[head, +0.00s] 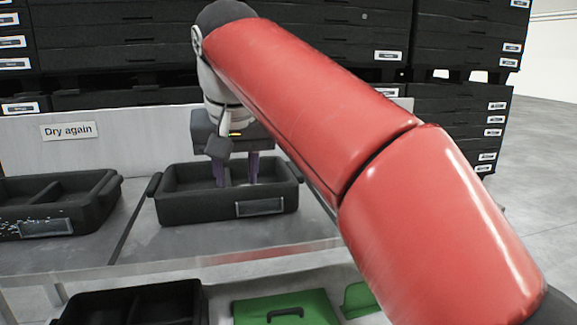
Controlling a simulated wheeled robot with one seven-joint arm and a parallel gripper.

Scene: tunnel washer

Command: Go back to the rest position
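My gripper (236,174) points down over a black tray (222,214) on the grey table. Its two purple fingers stand apart, with their lower ends inside the tray's outline. I see nothing held between them. My red arm reaches in from the lower right.
Another black tray (88,213), with white specks on its front, stands at left under a "Dry again" sign (68,131). Below are a black bin (75,311) and a green lid (250,307) with a dark handle. Stacked black crates (455,103) stand behind. Open floor (545,170) shows at right.

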